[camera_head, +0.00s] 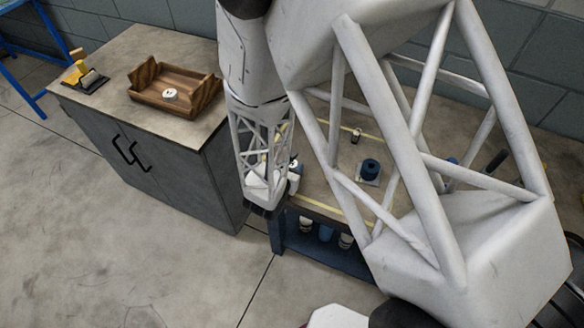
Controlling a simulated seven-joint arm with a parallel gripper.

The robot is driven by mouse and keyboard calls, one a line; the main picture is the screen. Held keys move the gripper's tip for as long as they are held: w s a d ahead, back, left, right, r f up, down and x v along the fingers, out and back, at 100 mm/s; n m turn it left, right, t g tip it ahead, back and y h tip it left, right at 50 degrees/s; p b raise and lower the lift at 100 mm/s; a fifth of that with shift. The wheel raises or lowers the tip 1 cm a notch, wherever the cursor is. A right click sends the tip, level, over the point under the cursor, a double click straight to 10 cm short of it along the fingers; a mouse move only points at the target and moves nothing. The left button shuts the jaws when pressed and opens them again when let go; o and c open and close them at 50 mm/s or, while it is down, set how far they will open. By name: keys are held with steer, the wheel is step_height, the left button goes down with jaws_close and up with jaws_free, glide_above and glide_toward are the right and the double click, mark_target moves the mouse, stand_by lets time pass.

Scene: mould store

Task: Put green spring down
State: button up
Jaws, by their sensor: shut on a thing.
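My gripper (264,207) is at the lower end of my white lattice arm, by the left end of the blue bench. Its fingers are mostly hidden by my own wrist. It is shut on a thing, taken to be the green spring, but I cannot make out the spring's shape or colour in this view. How high the gripper is above the bench top cannot be told.
The bench top (336,142) has yellow lines and holds a dark blue round part (370,168) and a small jar (356,135). A grey cabinet (160,165) at left bears a wooden tray (157,101) with a white round piece (170,94), and a yellow-black tool (85,73).

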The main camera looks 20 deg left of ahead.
steer(key=shift+f, duration=0.25)
steer(key=o, duration=0.9)
steer(key=shift+o, duration=0.2)
steer(key=shift+r, duration=0.15)
steer(key=v, duration=1.2)
stand_by(0.7)
